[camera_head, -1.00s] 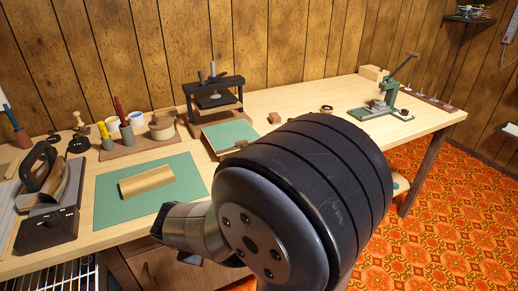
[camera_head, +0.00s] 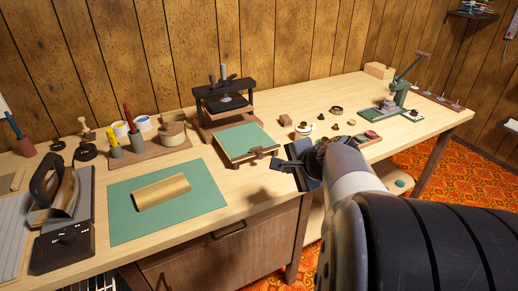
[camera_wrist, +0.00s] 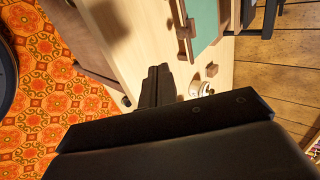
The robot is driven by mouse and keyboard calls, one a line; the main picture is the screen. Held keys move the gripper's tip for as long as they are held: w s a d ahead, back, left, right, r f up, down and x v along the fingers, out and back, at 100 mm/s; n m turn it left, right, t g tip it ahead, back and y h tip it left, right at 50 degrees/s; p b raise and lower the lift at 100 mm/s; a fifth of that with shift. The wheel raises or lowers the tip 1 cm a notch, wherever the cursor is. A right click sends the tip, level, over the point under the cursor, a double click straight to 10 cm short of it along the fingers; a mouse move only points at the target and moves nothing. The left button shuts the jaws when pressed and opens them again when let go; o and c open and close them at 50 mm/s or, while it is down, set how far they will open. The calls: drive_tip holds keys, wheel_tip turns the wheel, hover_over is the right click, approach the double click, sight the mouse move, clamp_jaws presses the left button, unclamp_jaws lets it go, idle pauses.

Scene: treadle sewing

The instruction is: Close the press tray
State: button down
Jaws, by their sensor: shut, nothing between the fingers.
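The press (camera_head: 222,98) stands at the back of the table, a dark frame on a wooden base. Its tray (camera_head: 247,141), green-topped with a wooden edge, sticks out toward the front of the table. A small wooden handle (camera_head: 262,152) is on the tray's front edge. My gripper (camera_head: 277,164) is just to the right of and in front of that handle; a small gap seems to lie between them. In the wrist view my gripper's fingers (camera_wrist: 160,72) are together and empty, with the green tray (camera_wrist: 206,22) and its handle (camera_wrist: 185,32) above and to the right.
A green mat (camera_head: 130,228) with a gold roll (camera_head: 162,192) lies left of the tray. Small round pieces (camera_head: 303,131) and a wooden block (camera_head: 286,120) lie to its right. A green lever press (camera_head: 392,104) stands further right. Bare tabletop lies before the tray.

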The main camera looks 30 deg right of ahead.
sight(241, 134)
drive_tip(key=b+x, duration=0.2)
drive_tip(key=x, duration=0.7)
drive_tip(key=shift+f+b, duration=0.1)
drive_tip(key=shift+b, duration=0.25)
drive_tip(key=w, duration=0.3)
drive_tip(key=shift+w+p, duration=0.3)
drive_tip(key=shift+p, duration=0.05)
drive_tip(key=shift+w, duration=0.6)
drive_tip(key=w+p, duration=0.3)
drive_tip(key=w, duration=0.4)
drive_tip(key=w+p, duration=0.3)
drive_tip(key=w, duration=0.5)
drive_tip(key=shift+w+a+p, duration=0.15)
drive_tip(key=shift+a+p, duration=0.1)
drive_tip(key=shift+p, duration=0.1)
drive_tip(key=shift+w, duration=0.1)
drive_tip(key=shift+r, duration=0.25)
